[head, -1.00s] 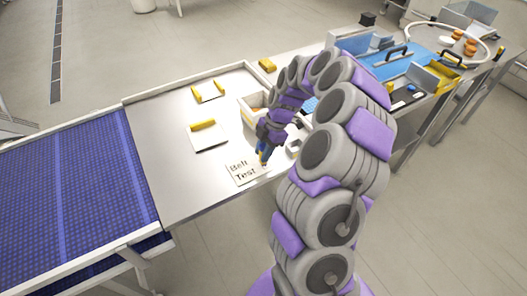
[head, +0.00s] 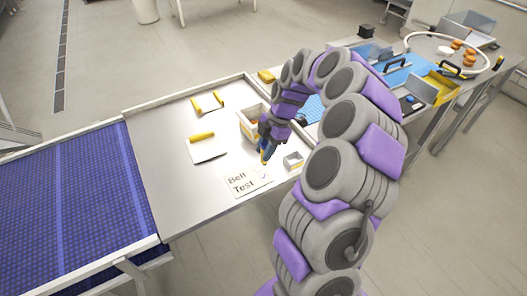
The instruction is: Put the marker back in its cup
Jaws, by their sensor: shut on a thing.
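My gripper (head: 265,151) is above the upper right corner of a white card (head: 241,184) lettered "Belt Test". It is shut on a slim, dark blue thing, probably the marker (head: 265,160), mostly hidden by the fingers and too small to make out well. A small blue check mark shows on the card just below it. A small, open, pale square holder (head: 293,161), probably the cup, stands on the metal table to the right of the gripper, apart from it. It looks empty, but its inside is hard to see.
A white box (head: 247,124) with orange contents stands behind my gripper. A blue belt (head: 70,200) adjoins at left. Blue worktops with trays stand at far right.

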